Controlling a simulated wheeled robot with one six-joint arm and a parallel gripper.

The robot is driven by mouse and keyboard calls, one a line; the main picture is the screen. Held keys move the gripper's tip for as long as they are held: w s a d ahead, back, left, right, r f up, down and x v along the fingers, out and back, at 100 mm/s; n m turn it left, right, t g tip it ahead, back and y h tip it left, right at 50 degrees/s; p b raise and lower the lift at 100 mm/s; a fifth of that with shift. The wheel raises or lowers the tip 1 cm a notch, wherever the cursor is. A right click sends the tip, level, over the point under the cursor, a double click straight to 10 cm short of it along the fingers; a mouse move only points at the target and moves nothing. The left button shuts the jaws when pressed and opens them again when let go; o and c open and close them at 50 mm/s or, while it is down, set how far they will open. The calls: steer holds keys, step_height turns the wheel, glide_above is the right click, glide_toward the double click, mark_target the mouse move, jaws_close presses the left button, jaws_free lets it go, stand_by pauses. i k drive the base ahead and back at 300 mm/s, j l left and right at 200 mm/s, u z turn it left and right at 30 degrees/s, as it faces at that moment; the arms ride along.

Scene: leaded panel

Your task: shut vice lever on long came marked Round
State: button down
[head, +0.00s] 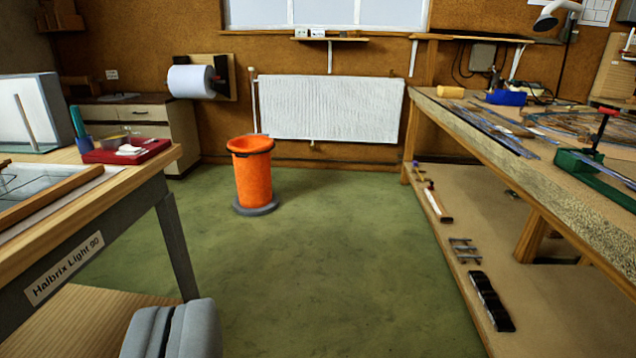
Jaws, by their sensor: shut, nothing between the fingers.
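A green vice (592,172) sits on the right-hand workbench near the right edge of the picture. Its lever (602,130) has a red handle and stands up, leaning to the right. Several long grey cames (492,132) lie on the same bench to the left of the vice. No marking "Round" is legible, and I cannot tell whether a came lies in the vice. My gripper (171,312) shows at the bottom left with its grey fingers together, holding nothing. It is over by the left bench, far from the vice.
The right-hand workbench (470,122) has a low shelf (480,230) with clamps and dark blocks. The left bench (75,232) is labelled "Halbrix Light 90". An orange bin (252,180) stands before the white radiator (330,108).

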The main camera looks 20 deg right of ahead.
mark_target(595, 138)
steer(key=i+l+z, duration=0.45)
steer(key=i+l, duration=0.65)
steer(key=l, duration=0.15)
